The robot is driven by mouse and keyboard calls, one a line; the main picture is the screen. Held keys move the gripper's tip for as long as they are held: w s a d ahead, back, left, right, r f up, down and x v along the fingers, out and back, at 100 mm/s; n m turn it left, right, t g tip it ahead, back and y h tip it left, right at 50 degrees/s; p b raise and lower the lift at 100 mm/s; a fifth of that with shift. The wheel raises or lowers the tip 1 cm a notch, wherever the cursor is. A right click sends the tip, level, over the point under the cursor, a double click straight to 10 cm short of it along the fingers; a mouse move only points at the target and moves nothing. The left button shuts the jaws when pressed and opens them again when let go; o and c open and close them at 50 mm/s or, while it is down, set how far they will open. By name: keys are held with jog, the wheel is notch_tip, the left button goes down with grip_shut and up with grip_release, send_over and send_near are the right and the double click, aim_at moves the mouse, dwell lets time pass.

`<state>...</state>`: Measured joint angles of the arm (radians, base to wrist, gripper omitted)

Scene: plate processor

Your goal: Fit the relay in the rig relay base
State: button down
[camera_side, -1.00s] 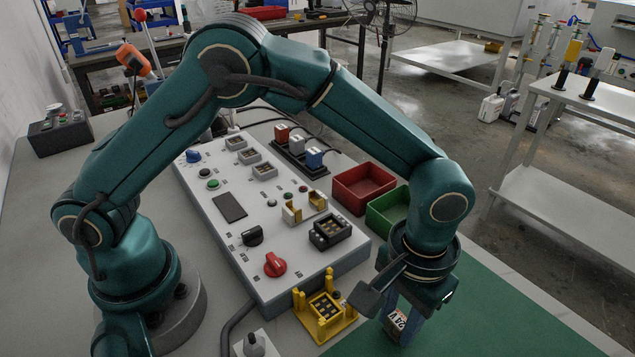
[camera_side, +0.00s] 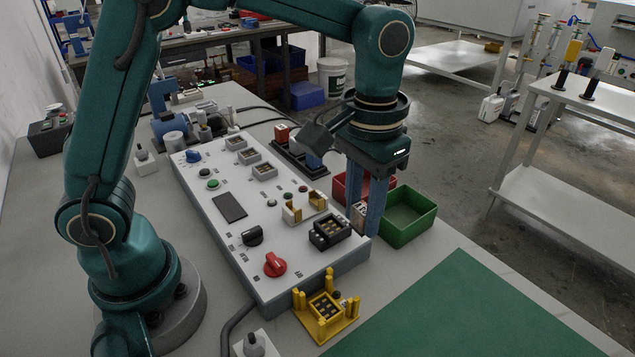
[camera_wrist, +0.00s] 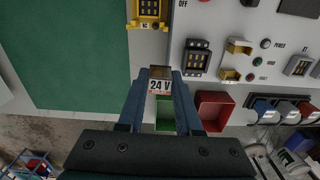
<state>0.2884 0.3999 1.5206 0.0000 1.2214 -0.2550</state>
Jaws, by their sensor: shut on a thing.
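My gripper (camera_side: 364,216) is shut on the relay (camera_side: 358,212), a small block with a white 24 V label. In the wrist view the relay (camera_wrist: 160,84) sits between the two blue fingertips (camera_wrist: 160,76). It hangs above the area between the control panel and the bins, apart from any base. A yellow relay base with corner posts (camera_side: 325,308) stands on the table at the panel's near end; it also shows at the top of the wrist view (camera_wrist: 147,12). A black relay base (camera_side: 330,231) is on the panel's near right corner. Both bases look empty.
The grey panel (camera_side: 232,228) carries knobs, buttons and smaller sockets. A green bin (camera_side: 408,218) and a red bin (camera_side: 342,188) stand beside it. Coloured relays (camera_side: 283,134) stand in a rack behind. The green mat (camera_side: 462,310) is clear.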

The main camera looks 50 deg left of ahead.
send_near(330, 227)
jog(key=shift+f, duration=2)
jog(key=shift+f, duration=1.25)
dwell(0.4)
jog(key=c, duration=0.5)
grip_release()
